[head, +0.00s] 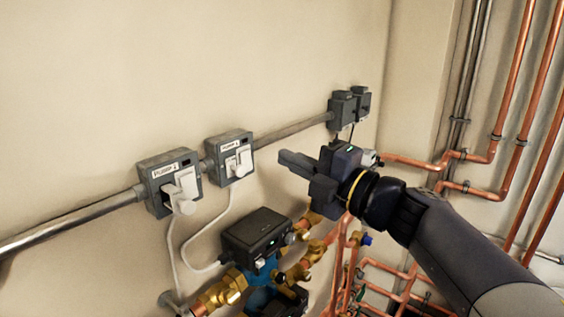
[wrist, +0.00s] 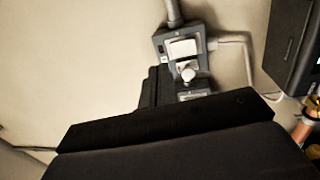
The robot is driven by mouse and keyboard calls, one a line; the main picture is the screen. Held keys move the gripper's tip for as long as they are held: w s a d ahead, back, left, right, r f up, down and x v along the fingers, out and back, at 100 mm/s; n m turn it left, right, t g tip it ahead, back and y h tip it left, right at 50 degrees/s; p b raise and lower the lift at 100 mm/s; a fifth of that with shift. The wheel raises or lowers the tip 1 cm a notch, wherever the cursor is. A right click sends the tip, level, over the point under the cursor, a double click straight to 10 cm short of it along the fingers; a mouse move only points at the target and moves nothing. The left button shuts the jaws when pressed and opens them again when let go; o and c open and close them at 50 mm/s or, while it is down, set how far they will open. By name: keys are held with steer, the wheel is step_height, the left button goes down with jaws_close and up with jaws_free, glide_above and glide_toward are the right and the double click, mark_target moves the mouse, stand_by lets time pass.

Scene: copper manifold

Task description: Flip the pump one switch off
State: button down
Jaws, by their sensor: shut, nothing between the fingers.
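Two grey switch boxes sit on the wall in the head view: the left switch box (head: 167,182) and the right switch box (head: 229,158). Each has a label along its top and a white lever: the left lever (head: 182,190) and the right lever (head: 239,162). The label numbers are too small to read surely. My gripper (head: 284,160) is shut and empty, to the right of the right box and apart from it. In the wrist view my gripper (wrist: 148,92) partly hides a switch box (wrist: 180,47) and another grey part below it.
A metal conduit (head: 290,128) joins the boxes to two dark boxes (head: 347,108) on the right. Below are a black-topped pump (head: 256,232), brass fittings (head: 222,292) and white cables (head: 204,231). Copper pipes (head: 530,100) fill the right side. The wall above the switches is bare.

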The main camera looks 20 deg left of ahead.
steer(key=b+v, duration=0.1)
steer(key=v, duration=0.5)
steer(key=shift+s+d+r, duration=0.15)
steer(key=shift+d+r, duration=0.3)
steer(key=shift+r, duration=0.35)
